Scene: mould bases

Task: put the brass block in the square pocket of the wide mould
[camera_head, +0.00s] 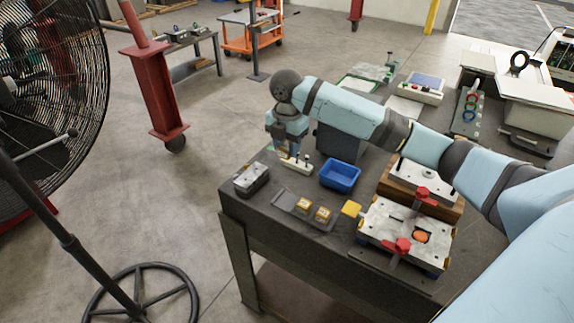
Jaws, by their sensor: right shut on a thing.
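My right gripper (289,150) points down over the far left part of the bench. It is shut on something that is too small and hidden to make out. Two brass-yellow blocks (323,214) sit in a dark grey tray (284,200), whose left part looks bare. A plain yellow block (351,209) lies at the tray's right. A pale mould plate (380,220) with red clamps and an orange round spot is at the front right. Another pale mould (407,172) sits on a wooden base behind it. I cannot tell which mould is the wide one. My left gripper is not in view.
A blue bin (340,176) stands mid-bench. A pale fixture with pegs (297,164) is close below my right gripper, and a grey metal block (251,179) is near the left corner. My right arm spans over the bench's back. Bare bench top shows around the tray.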

